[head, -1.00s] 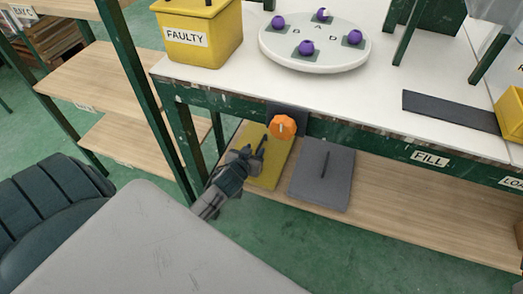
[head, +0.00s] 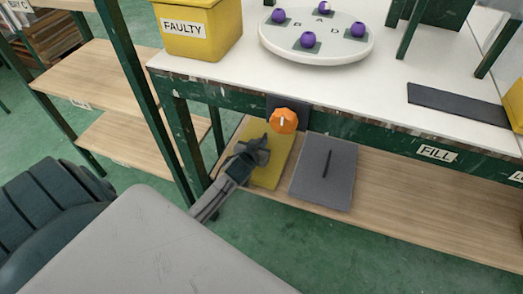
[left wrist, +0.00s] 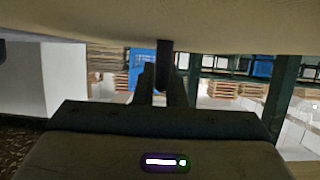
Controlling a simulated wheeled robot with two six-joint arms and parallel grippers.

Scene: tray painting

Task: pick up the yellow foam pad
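The yellow foam pad (head: 270,176) lies on the lower wooden shelf under the workbench. My left gripper (head: 262,144) is over it in the head view and hides part of its upper side. In the left wrist view, a pale surface fills the top, and a dark upright piece (left wrist: 164,55) stands out from it between the two fingers of my left gripper (left wrist: 161,80). The fingers are close beside that piece; whether they press on it I cannot tell. My right gripper is not in view.
A grey pad (head: 312,178) with a black handle lies to the right on the same shelf (head: 400,195). An orange knob (head: 283,121) sits on the bench's front edge above the yellow pad. A green leg (head: 185,140) stands to the left. A yellow FAULTY bin (head: 205,40) is on top.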

